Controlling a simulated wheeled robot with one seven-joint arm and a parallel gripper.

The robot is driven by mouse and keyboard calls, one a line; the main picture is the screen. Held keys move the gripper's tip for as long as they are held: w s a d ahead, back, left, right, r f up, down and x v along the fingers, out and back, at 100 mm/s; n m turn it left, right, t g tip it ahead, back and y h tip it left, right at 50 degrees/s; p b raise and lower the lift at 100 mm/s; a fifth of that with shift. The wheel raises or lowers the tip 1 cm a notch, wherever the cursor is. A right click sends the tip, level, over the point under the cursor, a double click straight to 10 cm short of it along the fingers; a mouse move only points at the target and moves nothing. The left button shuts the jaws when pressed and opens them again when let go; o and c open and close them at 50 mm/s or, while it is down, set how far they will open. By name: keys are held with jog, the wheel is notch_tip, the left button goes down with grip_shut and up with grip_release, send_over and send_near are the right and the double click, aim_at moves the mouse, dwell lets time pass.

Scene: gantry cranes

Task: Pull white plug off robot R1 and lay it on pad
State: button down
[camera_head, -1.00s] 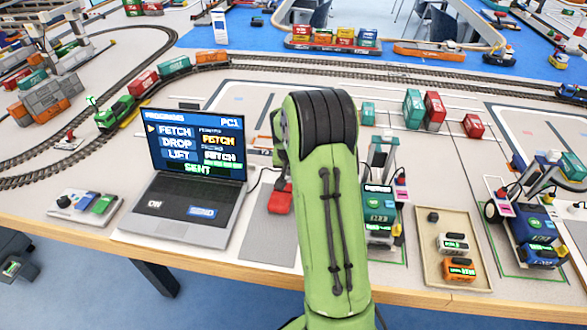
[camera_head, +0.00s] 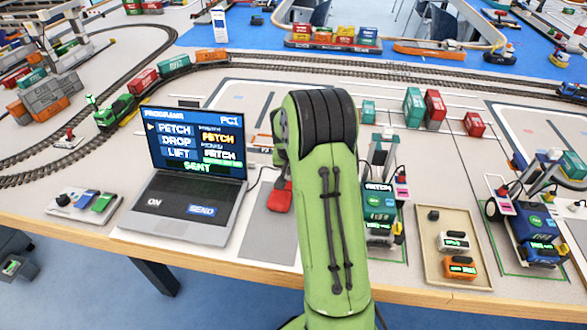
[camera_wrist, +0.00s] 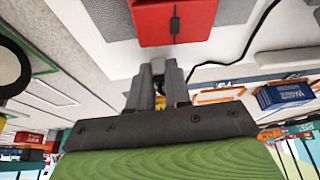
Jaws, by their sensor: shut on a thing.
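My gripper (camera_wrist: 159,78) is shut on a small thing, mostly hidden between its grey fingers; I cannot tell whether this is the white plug. The fingertips are close to a red block (camera_wrist: 150,22) with a dark stub on it. In the head view my green arm hides my gripper. A red block (camera_head: 280,197) lies on a grey pad (camera_head: 262,222) beside the laptop. Right of my arm stands a small robot (camera_head: 380,212) with a lit screen; I cannot read a name on it. No white plug shows clearly in either view.
An open laptop (camera_head: 190,190) stands left of the pad, with a dark cable. A beige tray (camera_head: 430,270) with small blocks and a second blue robot (camera_head: 535,235) stand at right. Train tracks (camera_head: 400,85) cross behind. The table's wooden edge (camera_head: 220,262) is in front.

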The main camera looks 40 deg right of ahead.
jog(key=shift+f, duration=0.3)
jog(key=c, duration=1)
grip_release()
jog(key=p+v, duration=0.4)
jog(key=v, duration=1.1)
jog(key=shift+r, duration=0.4)
